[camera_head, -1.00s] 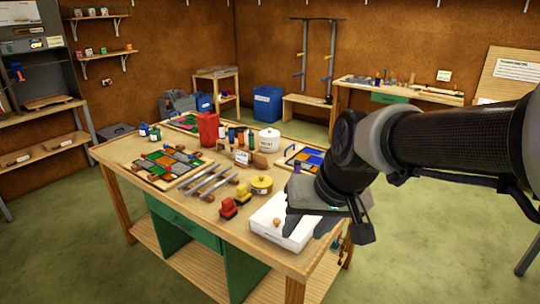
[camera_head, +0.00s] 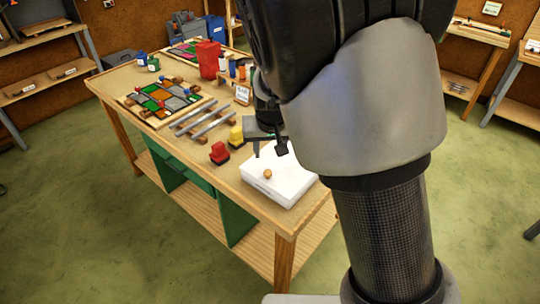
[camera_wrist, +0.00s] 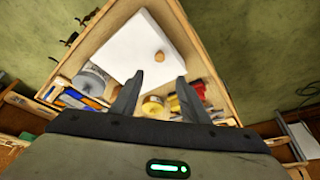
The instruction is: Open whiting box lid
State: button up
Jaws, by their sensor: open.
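The whiting box is a white box with a flat lid (camera_head: 285,168) and a small round wooden knob (camera_head: 267,174). It sits at the near right corner of the workbench, and its lid looks shut. In the wrist view the white lid (camera_wrist: 120,47) and its knob (camera_wrist: 159,56) lie beyond my fingertips. My gripper (camera_head: 269,150) is just behind and above the box in the head view, partly hidden by my arm.
On the bench (camera_head: 110,84), a red block (camera_head: 219,153) and a yellow block (camera_head: 236,137) stand left of the box. Metal bars (camera_head: 195,120), a leaded panel (camera_head: 164,99) and a red container (camera_head: 208,59) are farther back. A yellow tin (camera_wrist: 153,106) shows in the wrist view.

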aim_at(268, 172)
jog(key=b+x, duration=0.1)
jog(key=x, duration=1.4)
jog(key=shift+d+f, duration=0.1)
jog(key=shift+c, duration=0.3)
grip_shut()
